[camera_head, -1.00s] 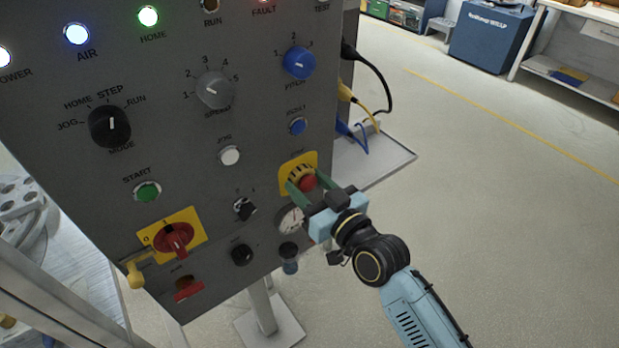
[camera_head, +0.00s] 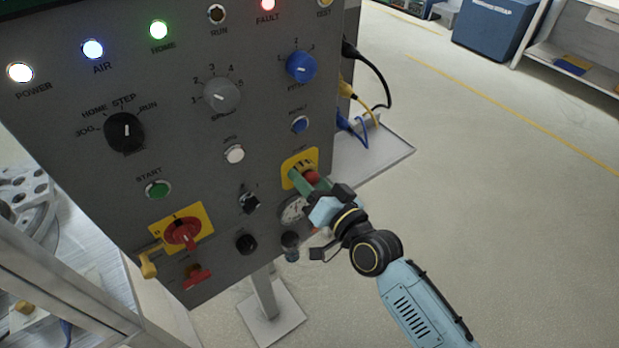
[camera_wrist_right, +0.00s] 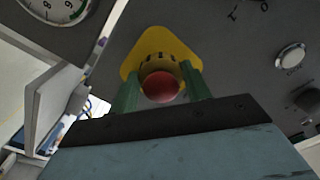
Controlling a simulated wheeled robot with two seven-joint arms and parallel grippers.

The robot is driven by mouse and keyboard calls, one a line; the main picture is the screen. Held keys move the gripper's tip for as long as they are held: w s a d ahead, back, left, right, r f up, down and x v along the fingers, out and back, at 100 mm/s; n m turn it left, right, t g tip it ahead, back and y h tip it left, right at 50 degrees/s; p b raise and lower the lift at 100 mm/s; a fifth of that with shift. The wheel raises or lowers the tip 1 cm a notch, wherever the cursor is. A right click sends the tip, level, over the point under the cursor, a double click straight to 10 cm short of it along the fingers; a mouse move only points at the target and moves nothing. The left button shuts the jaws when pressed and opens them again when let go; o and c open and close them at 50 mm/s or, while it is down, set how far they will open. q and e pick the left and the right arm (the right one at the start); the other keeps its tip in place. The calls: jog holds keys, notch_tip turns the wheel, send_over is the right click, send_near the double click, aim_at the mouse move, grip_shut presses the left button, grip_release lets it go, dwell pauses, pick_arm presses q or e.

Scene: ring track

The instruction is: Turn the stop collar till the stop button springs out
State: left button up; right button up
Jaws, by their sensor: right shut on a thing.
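The red stop button (camera_head: 312,176) sits on a yellow plate (camera_head: 291,165) at the lower right of the grey panel. In the right wrist view the red button (camera_wrist_right: 160,87) shows in front of the yellow plate (camera_wrist_right: 152,44), with dark marks on the collar behind it. My right gripper (camera_head: 305,181) has its green fingers on either side of the button, shut on the stop collar; the wrist view shows the fingers (camera_wrist_right: 161,90) left and right of it. The fingertips' contact is partly hidden by the button. My left gripper is in neither view.
A gauge (camera_head: 294,209) and a black knob (camera_head: 246,243) are close to the gripper on the panel. A red rotary switch (camera_head: 183,232) is further left. Cables (camera_head: 362,105) hang at the panel's right edge. Open floor lies to the right.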

dwell(0.4)
jog(key=o, duration=1)
jog(key=v, duration=1.3)
jog(key=shift+s+d, duration=0.15)
